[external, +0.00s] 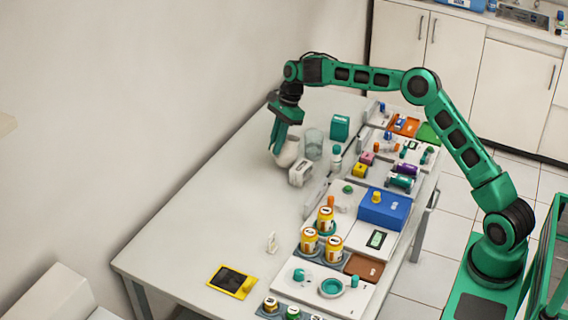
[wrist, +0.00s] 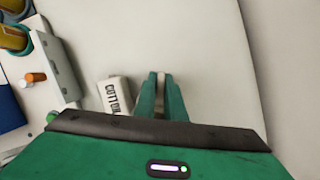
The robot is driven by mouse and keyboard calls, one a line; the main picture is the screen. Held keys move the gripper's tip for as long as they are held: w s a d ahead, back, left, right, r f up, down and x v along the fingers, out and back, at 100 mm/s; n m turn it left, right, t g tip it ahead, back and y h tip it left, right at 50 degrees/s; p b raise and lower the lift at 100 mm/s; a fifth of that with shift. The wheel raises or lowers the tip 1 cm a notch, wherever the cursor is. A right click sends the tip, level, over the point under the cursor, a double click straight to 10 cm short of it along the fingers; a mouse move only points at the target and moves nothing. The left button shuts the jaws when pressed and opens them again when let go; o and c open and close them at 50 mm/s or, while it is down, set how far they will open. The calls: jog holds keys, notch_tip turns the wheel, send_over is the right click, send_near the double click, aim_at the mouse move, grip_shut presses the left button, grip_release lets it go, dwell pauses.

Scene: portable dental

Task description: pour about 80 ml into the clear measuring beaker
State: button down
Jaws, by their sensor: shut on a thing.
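The clear measuring beaker (external: 314,144) stands on the table in the external view. A pale, rounded jug (external: 287,152) is just left of it, under my gripper (external: 281,138). The fingers are shut at the jug's upper part, and the exact grip point is hard to make out. In the wrist view my gripper (wrist: 160,93) shows two green fingers close together with a thin pale strip between them. The beaker is not seen in the wrist view, and whether the jug touches the table is unclear.
A white cotton box (external: 300,173) stands in front of the jug and shows in the wrist view (wrist: 115,95). A teal box (external: 340,127) and a small teal-capped bottle (external: 336,158) are right of the beaker. Trays line the right side. The left tabletop (external: 210,215) is clear.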

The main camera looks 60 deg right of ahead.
jog(key=shift+w+a+f+g+h+p, duration=0.4)
jog(key=shift+w+a+f+h+p, duration=0.15)
jog(key=shift+a+h, duration=0.25)
jog(key=shift+w+a+f+g+h+p, duration=0.3)
jog(key=shift+a+f+g+h+p, duration=0.15)
jog(key=shift+a+f+h, duration=0.3)
jog(key=shift+r, duration=0.1)
dwell(1.1)
